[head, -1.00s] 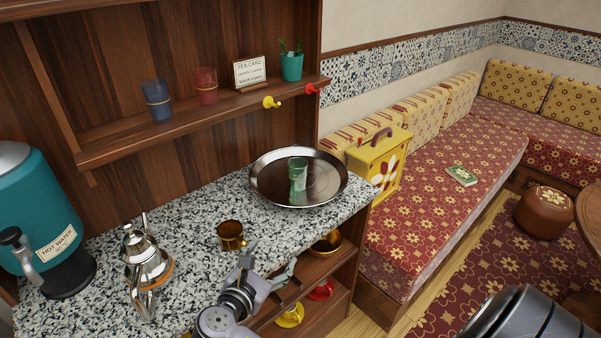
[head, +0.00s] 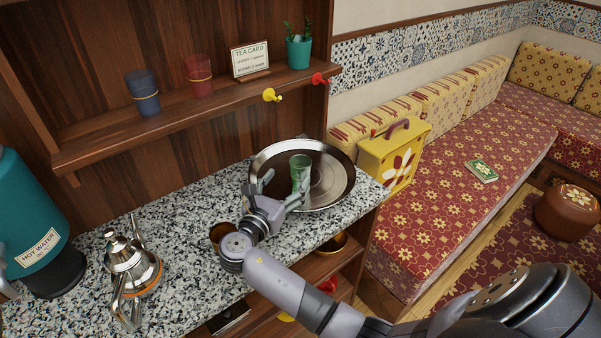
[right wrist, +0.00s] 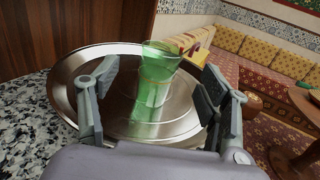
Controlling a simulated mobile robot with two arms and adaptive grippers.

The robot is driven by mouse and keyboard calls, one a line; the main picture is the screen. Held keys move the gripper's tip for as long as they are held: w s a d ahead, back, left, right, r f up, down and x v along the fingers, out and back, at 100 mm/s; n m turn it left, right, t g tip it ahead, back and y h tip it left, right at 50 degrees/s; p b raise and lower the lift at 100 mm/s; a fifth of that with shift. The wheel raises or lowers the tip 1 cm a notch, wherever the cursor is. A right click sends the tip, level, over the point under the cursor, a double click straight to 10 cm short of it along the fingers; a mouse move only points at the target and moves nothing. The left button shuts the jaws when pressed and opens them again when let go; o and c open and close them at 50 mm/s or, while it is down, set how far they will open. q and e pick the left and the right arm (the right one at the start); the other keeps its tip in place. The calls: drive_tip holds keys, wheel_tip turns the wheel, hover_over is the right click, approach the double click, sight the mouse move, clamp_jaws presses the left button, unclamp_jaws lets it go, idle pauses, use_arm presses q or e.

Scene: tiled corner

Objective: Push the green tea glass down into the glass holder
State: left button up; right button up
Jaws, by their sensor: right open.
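The green tea glass (head: 299,170) stands upright on the round metal tray (head: 334,160) on the speckled counter. In the right wrist view the green glass (right wrist: 153,88) stands between the two spread fingers. My right gripper (head: 284,188) is open at the near side of the tray, pointing at the glass; I see no clear contact. A brass cup, which looks like the glass holder (head: 217,232), sits on the counter left of the tray, apart from the glass, and partly hidden by my right wrist. My left gripper is not in view.
A silver teapot (head: 132,264) and a teal hot water urn (head: 32,222) stand on the left. Above, a shelf (head: 180,117) holds blue and red glasses, a card and a plant. Yellow and red hooks jut from its edge. A yellow box (head: 395,155) stands right of the counter.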

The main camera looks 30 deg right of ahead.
sight(296, 169)
drive_tip(key=shift+x, duration=0.85)
drive_tip(key=shift+w+d, duration=0.2)
drive_tip(key=shift+d, duration=0.15)
drive_tip(key=shift+w+d, duration=0.1)
drive_tip(key=shift+w+d+r, duration=0.1)
drive_tip(key=shift+d, duration=0.15)
drive_tip(key=p+x, duration=0.1)
drive_tip(key=x, duration=0.2)
drive_tip(key=shift+w+d+p, duration=0.1)
drive_tip(key=shift+d+p, duration=0.25)
drive_tip(key=shift+w+d, duration=0.3)
drive_tip(key=shift+d, duration=0.15)
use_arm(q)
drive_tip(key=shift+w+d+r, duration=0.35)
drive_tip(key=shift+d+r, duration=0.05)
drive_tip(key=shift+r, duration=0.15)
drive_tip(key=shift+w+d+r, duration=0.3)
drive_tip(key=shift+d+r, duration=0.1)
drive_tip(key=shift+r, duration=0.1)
use_arm(e)
drive_tip(key=shift+a, duration=0.1)
drive_tip(key=shift+c, duration=0.6)
